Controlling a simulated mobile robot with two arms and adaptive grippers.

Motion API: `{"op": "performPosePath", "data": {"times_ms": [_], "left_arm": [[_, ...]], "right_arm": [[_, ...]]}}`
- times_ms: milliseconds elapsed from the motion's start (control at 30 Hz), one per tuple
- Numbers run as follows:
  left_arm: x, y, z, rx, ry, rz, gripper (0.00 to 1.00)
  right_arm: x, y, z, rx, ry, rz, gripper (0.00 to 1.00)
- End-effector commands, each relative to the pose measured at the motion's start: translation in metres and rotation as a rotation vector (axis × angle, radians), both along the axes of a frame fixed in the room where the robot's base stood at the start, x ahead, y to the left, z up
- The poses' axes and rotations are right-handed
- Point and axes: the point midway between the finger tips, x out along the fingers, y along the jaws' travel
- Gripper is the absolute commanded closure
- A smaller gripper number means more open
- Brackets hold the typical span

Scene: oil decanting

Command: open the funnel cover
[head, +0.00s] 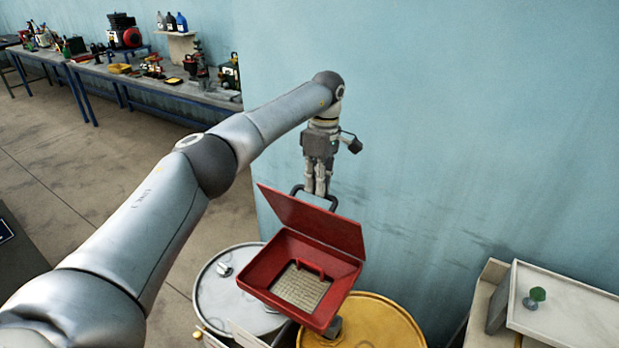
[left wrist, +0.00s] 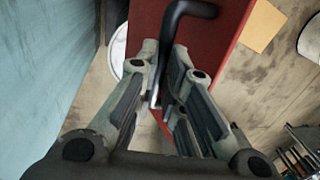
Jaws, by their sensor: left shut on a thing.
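The red funnel (head: 262,266) sits over the drums, with a pale mesh screen in its tray. Its red cover (head: 312,218) is raised and tilted back, hinged along the funnel's far side. A dark bar handle (head: 331,203) is on the cover's upper, far face. My left gripper (head: 318,192) is at that handle, behind the cover, and shut on it. In the left wrist view the black handle (left wrist: 180,15) runs between the two fingers, with the red cover (left wrist: 222,30) behind it. My right gripper is not in view.
A white drum (head: 215,290) and a yellow drum (head: 385,318) stand below the funnel. A blue wall (head: 450,120) is close behind my gripper. A white tray (head: 570,305) with a green knob is at right. A cluttered workbench (head: 170,85) is far left.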

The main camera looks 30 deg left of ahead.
Motion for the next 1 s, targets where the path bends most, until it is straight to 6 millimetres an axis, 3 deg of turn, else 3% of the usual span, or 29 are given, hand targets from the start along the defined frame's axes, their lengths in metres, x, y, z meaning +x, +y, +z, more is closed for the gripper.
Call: {"op": "performPosePath", "data": {"times_ms": [33,700,733,900,1000], "left_arm": [[-0.0018,-0.0042,-0.0141,0.005,0.021,-0.004,1.00],[-0.0022,-0.0085,-0.0151,0.008,0.048,-0.007,1.00],[-0.0022,-0.0085,-0.0151,0.008,0.048,-0.007,0.89],[-0.0020,-0.0078,-0.0132,0.006,0.047,-0.004,0.67],[-0.0018,-0.0072,-0.0116,0.006,0.045,-0.003,0.66]], "right_arm": [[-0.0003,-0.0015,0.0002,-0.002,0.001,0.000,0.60],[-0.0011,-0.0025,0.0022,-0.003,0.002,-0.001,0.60],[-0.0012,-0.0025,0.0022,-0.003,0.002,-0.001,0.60],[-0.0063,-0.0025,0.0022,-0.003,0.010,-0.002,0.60],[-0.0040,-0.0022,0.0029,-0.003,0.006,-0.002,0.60]]}}
